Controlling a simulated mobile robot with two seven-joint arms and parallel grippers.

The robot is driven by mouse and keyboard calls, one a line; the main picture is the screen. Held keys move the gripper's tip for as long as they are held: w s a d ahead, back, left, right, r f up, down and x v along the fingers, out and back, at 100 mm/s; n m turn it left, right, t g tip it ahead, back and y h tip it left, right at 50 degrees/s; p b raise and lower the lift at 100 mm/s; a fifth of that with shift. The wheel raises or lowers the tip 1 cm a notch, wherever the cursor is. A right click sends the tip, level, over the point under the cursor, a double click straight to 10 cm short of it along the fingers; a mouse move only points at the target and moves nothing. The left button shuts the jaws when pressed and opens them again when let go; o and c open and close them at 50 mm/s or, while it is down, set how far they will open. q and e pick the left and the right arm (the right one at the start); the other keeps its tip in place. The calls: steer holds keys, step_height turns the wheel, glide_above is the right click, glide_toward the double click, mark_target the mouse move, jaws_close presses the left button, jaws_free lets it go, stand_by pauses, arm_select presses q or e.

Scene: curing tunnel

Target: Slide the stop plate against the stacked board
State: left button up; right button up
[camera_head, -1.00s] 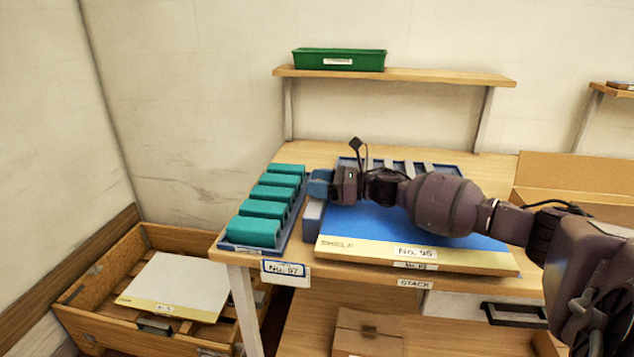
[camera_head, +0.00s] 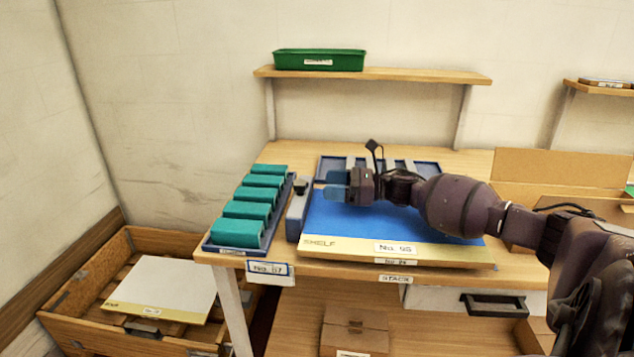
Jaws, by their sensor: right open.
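The stacked board (camera_head: 350,222) is blue with a pale front strip marked SHELF and lies on the bench. A narrow grey-blue block, which looks like the stop plate (camera_head: 297,211), stands along the board's left edge. I cannot tell whether it touches the board. My right gripper (camera_head: 337,186) reaches in from the right over the board's back left part. Its blue fingers are open and empty, just right of the stop plate and apart from it. My left gripper is not in view.
A blue tray of teal blocks (camera_head: 248,210) stands left of the stop plate. A slotted blue rack (camera_head: 325,168) lies behind the board. A wooden crate (camera_head: 75,283) with a white board stands on the floor at left. A shelf (camera_head: 400,75) hangs above.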

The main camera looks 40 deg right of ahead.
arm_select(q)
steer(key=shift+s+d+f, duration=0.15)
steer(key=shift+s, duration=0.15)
arm_select(e)
steer(key=shift+v, duration=1.4)
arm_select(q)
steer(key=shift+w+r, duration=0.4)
